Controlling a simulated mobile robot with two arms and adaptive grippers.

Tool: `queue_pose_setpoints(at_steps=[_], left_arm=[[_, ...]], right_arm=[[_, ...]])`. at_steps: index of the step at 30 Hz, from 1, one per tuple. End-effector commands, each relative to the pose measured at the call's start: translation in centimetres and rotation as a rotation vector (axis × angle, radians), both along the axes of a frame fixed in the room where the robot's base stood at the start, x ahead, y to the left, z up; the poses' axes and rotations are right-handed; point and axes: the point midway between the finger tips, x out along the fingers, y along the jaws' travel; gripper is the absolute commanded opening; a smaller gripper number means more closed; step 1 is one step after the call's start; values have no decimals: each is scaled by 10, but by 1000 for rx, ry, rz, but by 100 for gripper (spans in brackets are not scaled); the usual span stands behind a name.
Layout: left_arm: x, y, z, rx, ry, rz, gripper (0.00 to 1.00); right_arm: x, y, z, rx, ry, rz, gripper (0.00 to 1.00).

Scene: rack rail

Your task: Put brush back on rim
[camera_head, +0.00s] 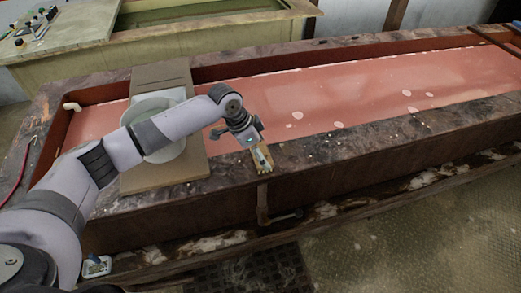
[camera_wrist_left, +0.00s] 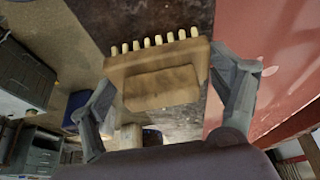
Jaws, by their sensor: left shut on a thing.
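The brush (camera_head: 262,161) is a small wooden block with a row of pale tufts. In the left wrist view the brush (camera_wrist_left: 160,82) lies between the two fingers of my left gripper (camera_wrist_left: 166,98), tufts pointing up in the picture. In the head view my left gripper (camera_head: 256,146) is shut on it above the front rim (camera_head: 335,150) of the vat, near the rim's outer edge. The rim is dark, stained and flat. I cannot tell whether the brush touches the rim. My right gripper is not in view.
The long vat holds pink liquid (camera_head: 330,95). A brown board (camera_head: 190,170) with a white round basin (camera_head: 157,120) spans the vat left of the gripper. A metal bracket (camera_head: 263,205) sits on the vat's front side below. The rim to the right is clear.

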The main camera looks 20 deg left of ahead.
Motion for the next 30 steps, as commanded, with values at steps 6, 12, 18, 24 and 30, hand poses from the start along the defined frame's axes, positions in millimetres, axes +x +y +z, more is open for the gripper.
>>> queue_pose_setpoints(at_steps=[6,12,18,24,30], left_arm=[[0,0,-2,-2,1,1,57],[0,0,-2,-1,1,1,94],[0,0,-2,-1,1,1,100],[0,0,-1,0,0,1,100],[-2,5,14,-2,-3,2,100]], right_arm=[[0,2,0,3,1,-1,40],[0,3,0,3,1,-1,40],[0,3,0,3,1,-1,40],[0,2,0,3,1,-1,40],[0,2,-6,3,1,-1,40]])
